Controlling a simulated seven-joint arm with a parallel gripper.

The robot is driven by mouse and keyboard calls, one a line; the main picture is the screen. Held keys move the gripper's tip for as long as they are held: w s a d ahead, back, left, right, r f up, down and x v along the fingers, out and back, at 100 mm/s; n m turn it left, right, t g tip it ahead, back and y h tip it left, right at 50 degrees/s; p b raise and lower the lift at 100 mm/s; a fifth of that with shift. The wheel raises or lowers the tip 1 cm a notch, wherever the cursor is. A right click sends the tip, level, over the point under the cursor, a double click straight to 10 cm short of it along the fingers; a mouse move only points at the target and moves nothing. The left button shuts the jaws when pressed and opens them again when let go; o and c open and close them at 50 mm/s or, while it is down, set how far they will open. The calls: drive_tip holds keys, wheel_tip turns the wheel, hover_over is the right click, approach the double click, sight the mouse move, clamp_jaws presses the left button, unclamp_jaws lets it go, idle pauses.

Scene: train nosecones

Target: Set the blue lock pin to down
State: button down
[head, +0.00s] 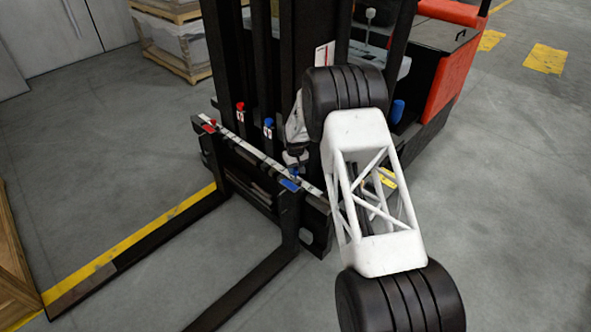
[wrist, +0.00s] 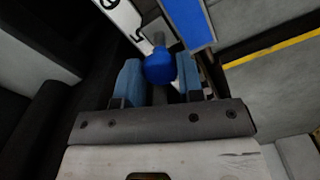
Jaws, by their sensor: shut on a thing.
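The blue lock pin shows in the wrist view as a round blue knob (wrist: 159,67) beside the white scale strip on the forklift carriage. My gripper (wrist: 160,78) is around it, with one blue finger pad on each side, shut on the knob. In the head view, my gripper (head: 295,163) reaches down to the carriage bar above the right fork, and the small blue pin (head: 295,174) is partly hidden under it. The pin's shaft and its height in its seat are hard to make out.
A blue-marked fork top (head: 289,185) lies just below the pin. A red pin (head: 212,123) sits at the bar's left end. Red (head: 240,106) and blue (head: 268,122) knobs stand upright behind the bar. The dark mast (head: 265,60) rises close behind; floor between the forks is clear.

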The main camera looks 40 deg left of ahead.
drive_tip(key=shift+f, duration=1.7)
drive_tip(key=c, duration=0.7)
unclamp_jaws()
drive_tip(key=shift+c, duration=0.2)
drive_tip(key=shift+r, duration=3.9)
